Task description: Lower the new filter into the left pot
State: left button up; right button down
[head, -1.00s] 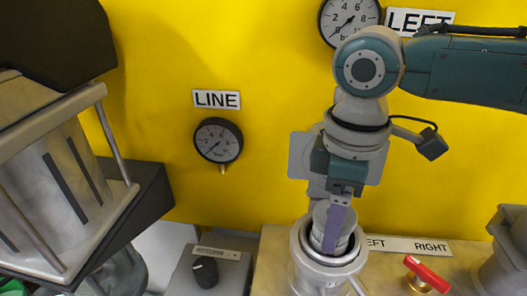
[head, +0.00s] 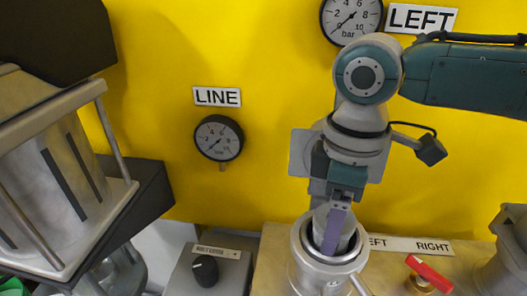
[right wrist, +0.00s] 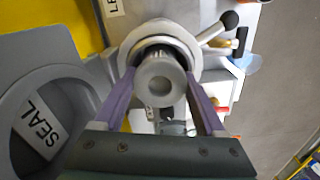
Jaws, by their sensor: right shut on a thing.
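The new filter (head: 347,238) is a grey cylinder between the purple fingers of my right gripper (head: 335,228). Its lower part is inside the mouth of the left pot (head: 305,262), and its upper part stands at the rim. In the right wrist view the round end of the filter (right wrist: 160,82) lies between the two fingers (right wrist: 160,112), in front of the left pot's pale rim (right wrist: 132,48). The depth of the filter's lower end is hidden by the pot wall. My left gripper is not in view.
A red-handled valve (head: 428,278) and another pot (head: 510,255) stand to the right. A grey box with a black knob (head: 205,269) is to the left. The yellow panel (head: 270,130) rises behind. A grey bin marked SEAL (right wrist: 35,95) is close beside my right gripper.

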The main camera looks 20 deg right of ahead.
grip_release()
jog(key=shift+d+f, duration=0.15)
jog(key=shift+f, duration=0.05)
jog(key=shift+r, duration=0.35)
notch_tip(320, 180, up, 10)
jog(key=shift+f, duration=0.2)
